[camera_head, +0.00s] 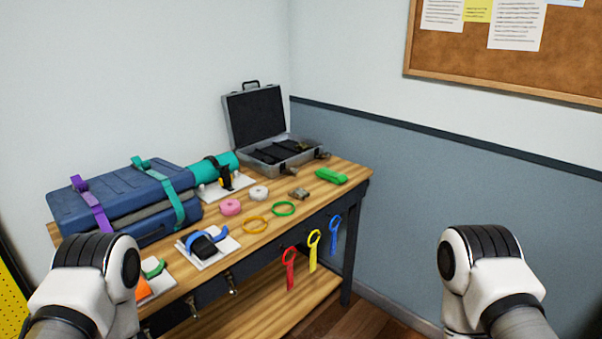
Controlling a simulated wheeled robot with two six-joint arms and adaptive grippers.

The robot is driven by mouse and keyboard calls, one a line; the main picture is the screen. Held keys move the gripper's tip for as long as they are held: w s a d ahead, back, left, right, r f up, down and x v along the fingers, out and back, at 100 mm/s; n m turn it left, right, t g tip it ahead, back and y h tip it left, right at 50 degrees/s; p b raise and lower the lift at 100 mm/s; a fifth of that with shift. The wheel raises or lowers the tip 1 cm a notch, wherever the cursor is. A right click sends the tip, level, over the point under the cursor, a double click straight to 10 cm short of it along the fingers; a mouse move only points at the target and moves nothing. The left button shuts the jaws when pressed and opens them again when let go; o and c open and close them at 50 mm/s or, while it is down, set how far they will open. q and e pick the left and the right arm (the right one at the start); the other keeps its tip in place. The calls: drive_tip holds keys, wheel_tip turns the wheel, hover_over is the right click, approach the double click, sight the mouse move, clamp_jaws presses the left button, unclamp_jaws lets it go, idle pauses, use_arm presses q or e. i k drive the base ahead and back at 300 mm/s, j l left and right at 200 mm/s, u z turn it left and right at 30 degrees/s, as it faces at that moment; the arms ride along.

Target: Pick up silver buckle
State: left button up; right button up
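A small silver-grey buckle (299,193) lies flat on the wooden workbench (335,192), toward its right end. It sits left of a green block-like item (331,176) and behind and right of a green ring (284,209). My two white arms show at the lower left and lower right, both apart from the buckle. The left arm overlaps the bench's left front in the picture; the right arm is in front of the blue-grey wall. Neither gripper's fingers can be seen.
A blue suitcase (125,188) with straps, a teal roll (216,168) and an open case (282,150) stand along the back. Pink (230,207) and white (259,193) rolls and an orange ring (255,225) lie nearby. Red, yellow and blue straps hang in front.

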sight(300, 194)
drive_tip(key=i+l+z, duration=0.5)
drive_tip(key=i, duration=0.2)
drive_tip(key=i+z, duration=0.2)
drive_tip(key=i, duration=0.15)
